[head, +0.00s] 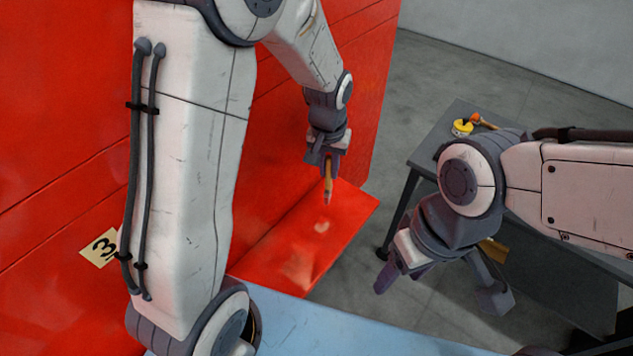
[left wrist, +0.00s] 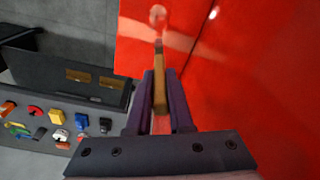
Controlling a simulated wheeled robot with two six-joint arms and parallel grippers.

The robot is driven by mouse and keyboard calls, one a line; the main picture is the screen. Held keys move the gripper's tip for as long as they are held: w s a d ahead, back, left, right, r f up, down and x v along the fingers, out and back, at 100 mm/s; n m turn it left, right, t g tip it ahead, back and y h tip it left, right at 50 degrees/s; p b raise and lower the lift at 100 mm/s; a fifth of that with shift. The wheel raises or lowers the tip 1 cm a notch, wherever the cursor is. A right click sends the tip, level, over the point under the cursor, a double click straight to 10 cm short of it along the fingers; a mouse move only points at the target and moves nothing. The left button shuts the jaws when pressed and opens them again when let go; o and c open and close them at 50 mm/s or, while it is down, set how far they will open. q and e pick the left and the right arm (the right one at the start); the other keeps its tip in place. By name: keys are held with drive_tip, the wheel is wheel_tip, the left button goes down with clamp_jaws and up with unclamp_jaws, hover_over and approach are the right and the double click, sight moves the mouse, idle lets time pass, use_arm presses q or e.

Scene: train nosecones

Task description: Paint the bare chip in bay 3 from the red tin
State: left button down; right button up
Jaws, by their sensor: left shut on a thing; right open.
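My left gripper (head: 326,160) is shut on a wooden-handled brush (head: 328,185), tip pointing down over the red panel (head: 345,215). The brush also shows between the fingers in the left wrist view (left wrist: 160,90). A small pale chip (head: 321,227) on the red panel lies just beyond the brush tip; it shows in the left wrist view (left wrist: 158,14). Whether the tip touches the panel I cannot tell. A yellow plate marked 3 (head: 100,247) is on the red wall at left. My right gripper (head: 440,288) is open and empty. I cannot pick out the red tin for certain.
A dark bench (head: 420,150) stands at right, with a yellow tin (head: 462,127) and an orange-tipped item (head: 478,119) on it. The left wrist view shows several small coloured items on the bench (left wrist: 20,165). A second pale smear (head: 297,268) marks the red panel. Grey floor lies between.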

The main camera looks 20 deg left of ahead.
use_arm(q)
drive_tip(key=shift+r+p, duration=0.65)
drive_tip(key=shift+r, duration=0.5)
drive_tip(key=shift+f, duration=0.1)
